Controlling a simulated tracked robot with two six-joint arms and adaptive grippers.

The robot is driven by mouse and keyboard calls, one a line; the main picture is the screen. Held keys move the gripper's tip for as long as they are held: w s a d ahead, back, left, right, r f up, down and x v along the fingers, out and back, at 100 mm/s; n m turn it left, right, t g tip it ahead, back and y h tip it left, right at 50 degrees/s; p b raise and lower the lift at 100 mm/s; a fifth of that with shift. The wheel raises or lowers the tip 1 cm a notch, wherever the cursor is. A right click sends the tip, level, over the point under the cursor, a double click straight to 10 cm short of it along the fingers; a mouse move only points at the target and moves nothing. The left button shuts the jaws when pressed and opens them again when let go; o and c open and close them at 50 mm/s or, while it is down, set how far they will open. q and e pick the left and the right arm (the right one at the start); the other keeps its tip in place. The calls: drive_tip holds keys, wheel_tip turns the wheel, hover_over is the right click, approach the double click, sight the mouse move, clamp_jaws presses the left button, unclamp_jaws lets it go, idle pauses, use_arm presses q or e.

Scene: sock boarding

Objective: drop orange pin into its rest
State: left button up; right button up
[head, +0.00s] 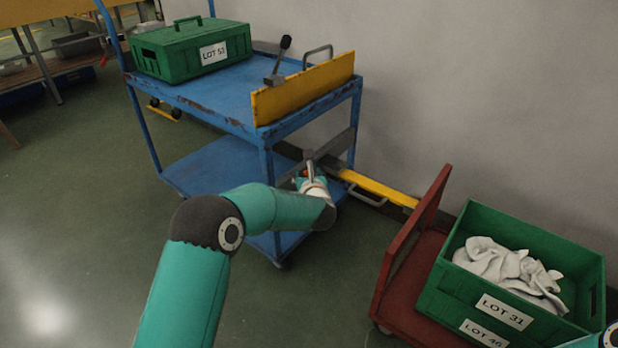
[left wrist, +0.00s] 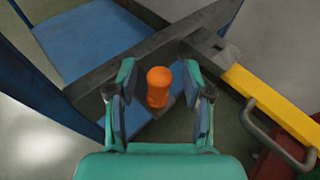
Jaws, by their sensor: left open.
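The orange pin (left wrist: 158,86) shows between the two fingers of my left gripper (left wrist: 158,100) in the left wrist view. The gripper is open, with a gap visible on both sides of the pin. The pin stands at the dark grey metal bar (left wrist: 125,62) near the blue cart's corner; I cannot tell how deep it sits in its rest. In the head view my left gripper (head: 309,176) is at the cart's right end, below the top shelf, and mostly hides the pin. My right gripper is out of view.
The blue cart (head: 215,165) holds a green crate (head: 165,55) and a yellow end board (head: 305,88). A yellow bar with a handle (head: 375,188) runs right along the wall. A red trolley (head: 405,260) and a green crate of white socks (head: 465,220) stand at right.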

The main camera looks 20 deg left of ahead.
use_arm(q)
drive_tip(key=v, duration=1.2)
